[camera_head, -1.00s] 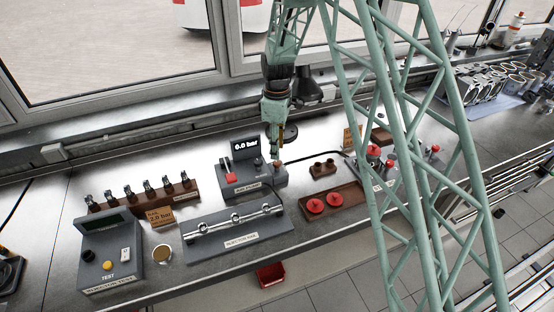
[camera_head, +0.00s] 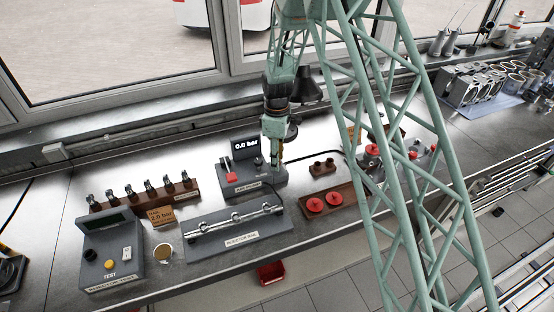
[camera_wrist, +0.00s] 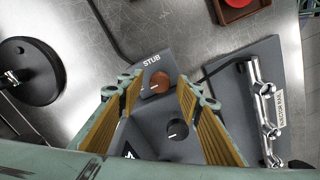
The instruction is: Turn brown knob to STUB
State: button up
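The brown knob (camera_wrist: 160,80) sits on a dark grey box (camera_wrist: 140,135), near the white word STUB (camera_wrist: 152,61). A short white mark shows on the knob's lower left part; its exact heading is hard to read. My gripper (camera_wrist: 157,88) is open in the wrist view, with one yellow-padded finger on each side of the knob. I cannot tell whether either finger touches it. In the head view my gripper (camera_head: 272,160) is at the right end of the box (camera_head: 254,185), which has a display (camera_head: 246,144) reading 0.0 bar. The brown knob is mostly hidden there.
A black knob (camera_wrist: 177,127) is on the same box, close by the fingers. The injector rail (camera_head: 236,218) lies in front. A tray with red caps (camera_head: 315,205) and a small brown block (camera_head: 322,168) are to the right.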

jog(key=shift+c, duration=0.3)
jog(key=c, duration=0.8)
